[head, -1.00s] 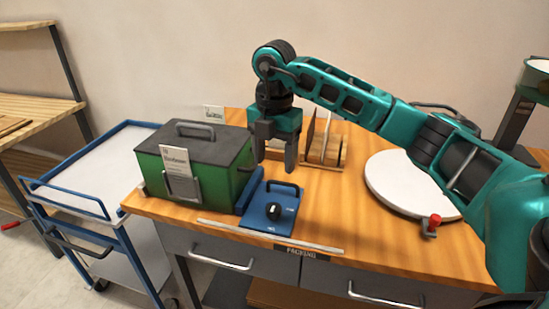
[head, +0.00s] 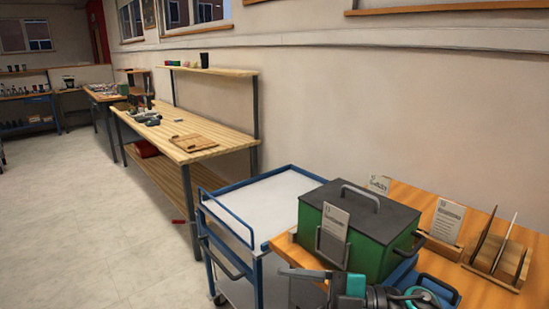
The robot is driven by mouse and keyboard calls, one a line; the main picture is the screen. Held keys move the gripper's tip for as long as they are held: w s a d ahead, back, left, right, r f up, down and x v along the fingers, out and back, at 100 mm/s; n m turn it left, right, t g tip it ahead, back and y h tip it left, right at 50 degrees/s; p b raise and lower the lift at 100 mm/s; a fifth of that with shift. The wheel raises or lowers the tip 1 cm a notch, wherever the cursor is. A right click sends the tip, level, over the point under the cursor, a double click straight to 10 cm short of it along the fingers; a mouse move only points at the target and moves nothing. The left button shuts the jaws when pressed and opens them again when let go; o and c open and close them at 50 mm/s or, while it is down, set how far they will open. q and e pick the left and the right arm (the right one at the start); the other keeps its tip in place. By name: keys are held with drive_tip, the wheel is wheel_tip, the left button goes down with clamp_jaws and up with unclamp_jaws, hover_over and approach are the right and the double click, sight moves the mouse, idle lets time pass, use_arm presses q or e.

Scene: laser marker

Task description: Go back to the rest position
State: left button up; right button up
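Part of a teal and dark grey arm of mine shows at the bottom edge, coming in from the right. It looks like my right arm, with its gripper (head: 303,274) pointing left in front of the green box. One grey finger shows; the rest is cut off or unclear, so I cannot tell whether it is open. My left gripper is out of view.
The green box (head: 378,232) with a dark lid stands on the wooden packing table (head: 285,246), close behind the arm. A rack (head: 497,265) is at right. A blue-framed trolley (head: 262,203) adjoins the table. Open floor (head: 110,230) lies at left, beside a long workbench (head: 215,130).

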drive_tip(key=w+d+f+m+t+h, duration=0.2)
drive_tip(key=d+f+m+t+h, duration=0.55)
drive_tip(key=m+t, duration=0.75)
drive_tip(key=s+d+f+m+g+h, duration=0.3)
drive_tip(key=s+f, duration=0.3)
drive_tip(key=f, duration=0.3)
drive_tip(key=s+d+f+m+g+h, duration=0.3)
drive_tip(key=s+d+f+m+h, duration=0.1)
drive_tip(key=f, duration=0.5)
drive_tip(key=s+m+h, duration=0.1)
drive_tip(key=s+h, duration=0.1)
drive_tip(key=s, duration=0.1)
drive_tip(key=shift+g, duration=0.4)
